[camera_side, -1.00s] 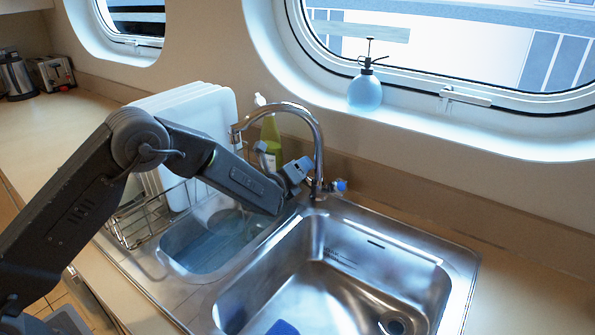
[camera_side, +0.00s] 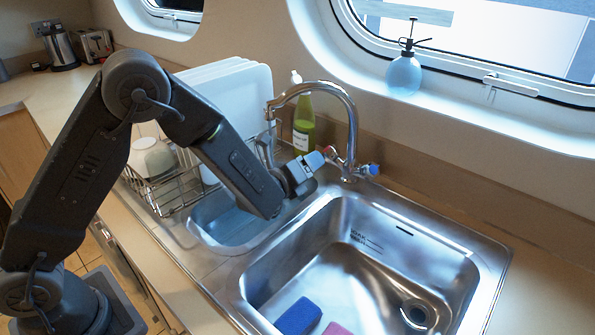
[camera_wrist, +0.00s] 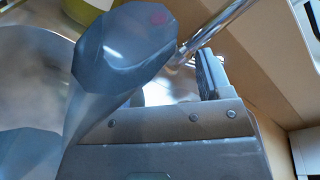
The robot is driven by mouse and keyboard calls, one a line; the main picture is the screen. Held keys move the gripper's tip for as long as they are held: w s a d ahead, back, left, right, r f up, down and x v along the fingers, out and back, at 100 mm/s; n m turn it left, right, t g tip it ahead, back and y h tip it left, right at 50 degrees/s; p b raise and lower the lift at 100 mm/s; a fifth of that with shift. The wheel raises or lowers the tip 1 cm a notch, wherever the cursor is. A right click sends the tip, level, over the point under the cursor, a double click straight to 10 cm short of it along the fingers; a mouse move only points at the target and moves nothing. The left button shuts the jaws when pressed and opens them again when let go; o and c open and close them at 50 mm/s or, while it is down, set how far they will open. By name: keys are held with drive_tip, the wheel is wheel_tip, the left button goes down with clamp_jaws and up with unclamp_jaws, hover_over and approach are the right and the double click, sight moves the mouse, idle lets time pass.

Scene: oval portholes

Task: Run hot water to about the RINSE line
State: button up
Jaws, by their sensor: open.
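The chrome tap (camera_side: 350,120) stands behind the sink, its spout arching left over the small basin (camera_side: 225,222). A red-marked handle (camera_side: 330,151) shows on its left and a blue one (camera_side: 372,169) on its right. My gripper (camera_side: 314,163) is open beside the red handle, partly hiding it; I cannot tell whether they touch. In the wrist view, a blue-grey finger (camera_wrist: 125,50) and a dark finger (camera_wrist: 210,75) stand apart, and a reddish spot shows at the former's top. Level marks (camera_side: 366,240) are on the large basin's (camera_side: 345,270) back wall, their lettering too small to read. I see no running water.
A blue sponge (camera_side: 298,316) and a pink sponge (camera_side: 337,329) lie in the large basin. A green bottle (camera_side: 303,125) stands behind the gripper. A dish rack (camera_side: 165,190) with white boards (camera_side: 235,90) is at left. A spray bottle (camera_side: 404,75) sits on the porthole sill.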

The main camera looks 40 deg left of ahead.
drive_tip(key=shift+s+d+r, duration=0.1)
drive_tip(key=shift+s+r, duration=0.05)
drive_tip(key=shift+s, duration=1.45)
